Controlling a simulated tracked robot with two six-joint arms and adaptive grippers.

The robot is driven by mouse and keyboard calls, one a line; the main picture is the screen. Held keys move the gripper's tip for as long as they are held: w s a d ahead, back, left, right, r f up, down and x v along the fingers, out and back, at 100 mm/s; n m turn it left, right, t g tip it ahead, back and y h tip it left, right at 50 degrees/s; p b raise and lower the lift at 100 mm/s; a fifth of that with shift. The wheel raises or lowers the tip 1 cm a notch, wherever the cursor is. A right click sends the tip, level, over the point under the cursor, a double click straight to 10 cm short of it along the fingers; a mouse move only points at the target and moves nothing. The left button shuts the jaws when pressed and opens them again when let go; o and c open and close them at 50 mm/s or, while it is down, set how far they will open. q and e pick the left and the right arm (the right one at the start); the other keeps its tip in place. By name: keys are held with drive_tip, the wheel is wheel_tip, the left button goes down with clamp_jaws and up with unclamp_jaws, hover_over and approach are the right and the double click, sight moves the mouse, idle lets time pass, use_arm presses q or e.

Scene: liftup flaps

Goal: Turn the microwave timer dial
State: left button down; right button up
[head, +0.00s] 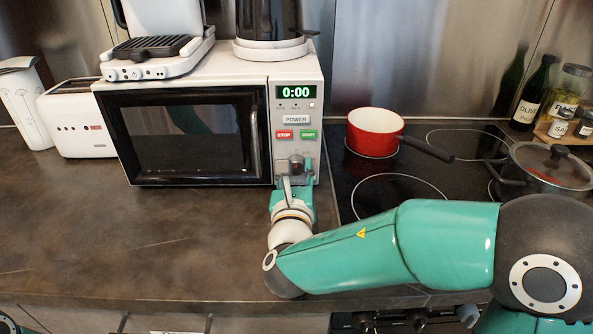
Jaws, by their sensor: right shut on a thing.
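The white microwave (229,75) stands on the counter with its black-framed door closed. Below the display are a POWER button, a red STOP button (284,134) and a green START button (309,134). My right gripper (296,167) is at the lower part of the control panel, below these buttons. It is shut on the timer dial, which its fingers mostly hide, so the dial's angle cannot be read. My left gripper is out of view.
A contact grill (157,70) and a black kettle (270,20) are on top of the microwave. A toaster (77,118) stands to its left. A red pan (375,130) and a lidded pot (550,166) are on the hob to its right. The counter at front left is clear.

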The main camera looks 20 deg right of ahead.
drive_tip(key=shift+f+m+b, duration=0.15)
drive_tip(key=shift+m+b, duration=0.25)
drive_tip(key=shift+b, duration=0.35)
drive_tip(key=m+b, duration=0.6)
drive_tip(key=b, duration=0.2)
drive_tip(key=m+b, duration=0.6)
drive_tip(key=b, duration=0.2)
drive_tip(key=shift+f+g+y, duration=0.15)
drive_tip(key=shift+g+y, duration=0.15)
drive_tip(key=shift+y, duration=0.1)
drive_tip(key=shift+r+m+b, duration=0.2)
drive_tip(key=shift+m+b, duration=1)
drive_tip(key=shift+b, duration=0.1)
drive_tip(key=o, duration=1.1)
drive_tip(key=shift+s, duration=0.1)
drive_tip(key=shift+o, duration=0.2)
drive_tip(key=shift+r, duration=0.1)
